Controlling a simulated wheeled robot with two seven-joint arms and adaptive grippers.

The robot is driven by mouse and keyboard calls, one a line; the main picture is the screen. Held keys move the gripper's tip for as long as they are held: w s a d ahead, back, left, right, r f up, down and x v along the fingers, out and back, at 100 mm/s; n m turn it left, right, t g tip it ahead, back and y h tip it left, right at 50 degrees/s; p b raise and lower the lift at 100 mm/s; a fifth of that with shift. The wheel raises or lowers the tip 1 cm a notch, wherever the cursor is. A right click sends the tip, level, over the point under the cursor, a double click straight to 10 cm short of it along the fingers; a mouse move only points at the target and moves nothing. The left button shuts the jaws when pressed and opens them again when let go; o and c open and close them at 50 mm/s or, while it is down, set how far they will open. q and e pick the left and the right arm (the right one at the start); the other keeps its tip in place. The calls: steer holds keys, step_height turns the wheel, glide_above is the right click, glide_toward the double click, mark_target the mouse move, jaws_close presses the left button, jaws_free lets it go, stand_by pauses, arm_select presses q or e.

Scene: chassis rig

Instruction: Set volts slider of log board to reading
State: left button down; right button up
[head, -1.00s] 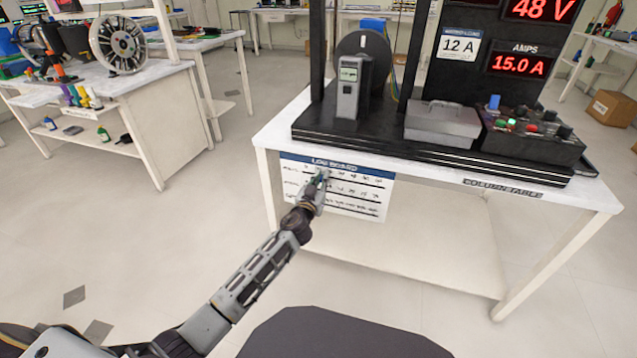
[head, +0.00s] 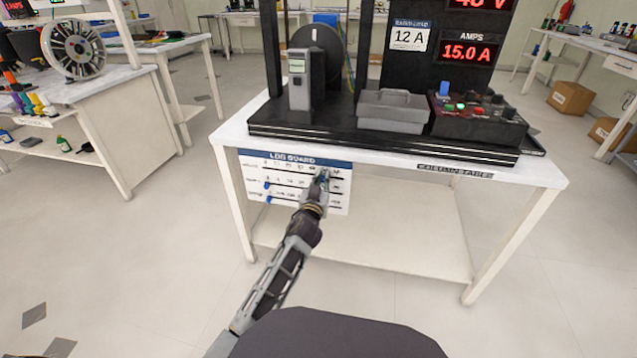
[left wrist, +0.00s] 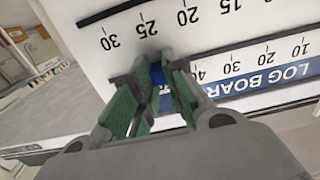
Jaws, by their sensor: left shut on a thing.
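The log board (head: 258,156) hangs on the front of the column table, with a blue header and rows of scale marks. My left gripper (head: 321,180) is at its right part, shut on the blue volts slider (left wrist: 160,76) of the top row. In the left wrist view the board is upside down; the green-padded fingers (left wrist: 165,85) stand around the slider, just past the 40 mark, and hide the marks there. Two other blue sliders (head: 267,185) sit at the left of the lower rows. My right gripper is not in view.
The column table (head: 230,131) carries a black rig base, a grey box (head: 392,112) and a control box (head: 478,118). The amps display (head: 466,52) reads 15.0 A; the display above it is partly cut off. A sign (head: 410,37) reads 12 A. Floor before the table is clear.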

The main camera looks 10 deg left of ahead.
mark_target(324, 151)
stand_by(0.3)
arm_select(q)
steer(key=c, duration=1.4)
jaws_free()
steer(key=shift+c, duration=0.2)
steer(key=shift+r, duration=0.1)
steer(key=shift+r, duration=4.9)
steer(key=shift+f, duration=0.1)
